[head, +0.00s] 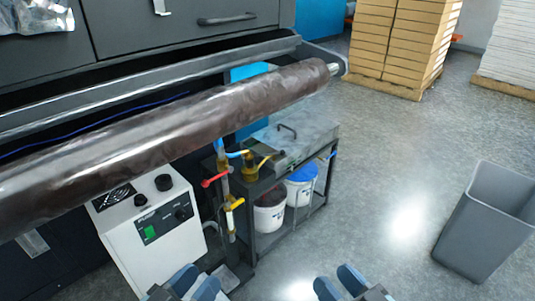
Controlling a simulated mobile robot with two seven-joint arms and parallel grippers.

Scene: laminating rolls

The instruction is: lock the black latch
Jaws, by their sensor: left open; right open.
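A large dark laminating roll (170,135) wrapped in shiny film runs diagonally across the machine front, its shaft end at the upper right. I cannot pick out the black latch for certain; the area around the roll's right end (322,72) is small and dark, and the roll's left end is cut off by the frame. My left gripper (194,282) is open and empty at the bottom edge, below the white control box. My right gripper (339,283) is open and empty at the bottom edge, over the floor. Both are well apart from the roll.
A white control box (150,240) with black knobs stands under the roll. Beside it are pipes with red and yellow valve handles (216,179) and a cart (300,150) holding buckets. A grey bin (485,220) stands right. Stacked cartons (405,40) stand behind. The middle floor is clear.

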